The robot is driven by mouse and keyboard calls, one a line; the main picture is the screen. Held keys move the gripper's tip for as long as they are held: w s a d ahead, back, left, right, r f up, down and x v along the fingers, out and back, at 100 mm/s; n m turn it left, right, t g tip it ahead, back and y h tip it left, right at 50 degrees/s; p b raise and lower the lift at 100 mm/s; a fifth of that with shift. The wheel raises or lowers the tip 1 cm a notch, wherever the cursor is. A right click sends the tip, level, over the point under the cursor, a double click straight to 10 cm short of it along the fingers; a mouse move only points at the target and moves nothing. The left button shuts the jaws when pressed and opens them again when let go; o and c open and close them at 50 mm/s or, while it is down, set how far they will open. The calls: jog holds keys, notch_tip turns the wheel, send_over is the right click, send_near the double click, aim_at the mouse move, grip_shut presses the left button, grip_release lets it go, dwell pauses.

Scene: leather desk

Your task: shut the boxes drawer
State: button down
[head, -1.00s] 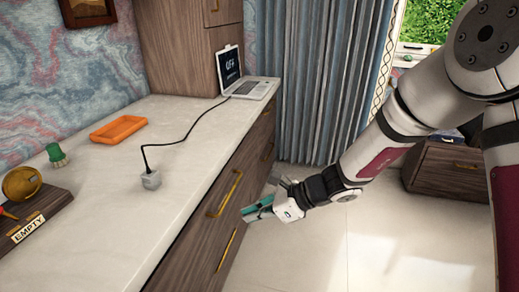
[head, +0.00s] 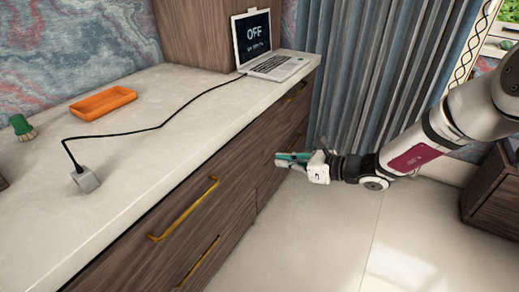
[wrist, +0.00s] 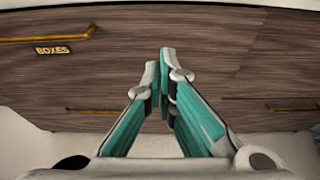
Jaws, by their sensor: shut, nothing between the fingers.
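The boxes drawer (wrist: 150,65) has a wood front, a gold handle and a "BOXES" label (wrist: 52,50) at upper left in the wrist view. In the head view, the near upper drawer with a gold handle (head: 185,210) seems to be the same one; its label is not readable there. I see no clear gap around its front, and cannot tell whether it is fully flush. My gripper (head: 278,160) has teal fingers closed together and empty. It is beside the cabinet front, beyond that handle. In the wrist view my gripper (wrist: 165,55) points at the wood fronts, right of the label.
A lower drawer handle (head: 200,262) sits below. On the pale desktop (head: 150,150) are a laptop (head: 270,60), an orange tray (head: 103,103), a grey cube (head: 86,181) on a cable and a green brush (head: 22,127). Curtains (head: 375,80) hang behind. The floor (head: 300,240) is clear.

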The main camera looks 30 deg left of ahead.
jog(key=b, duration=0.4)
send_near(235, 149)
jog(key=a+f, duration=0.1)
jog(key=a, duration=0.1)
jog(key=a+f, duration=0.2)
jog(key=shift+w+a+f, duration=0.1)
jog(key=shift+a+f, duration=0.25)
jog(key=shift+a+r, duration=0.1)
jog(key=shift+a, duration=0.5)
jog(key=shift+w+a, duration=0.1)
jog(key=shift+a, duration=1.1)
jog(key=shift+w+a, duration=0.15)
jog(key=shift+a, duration=1.05)
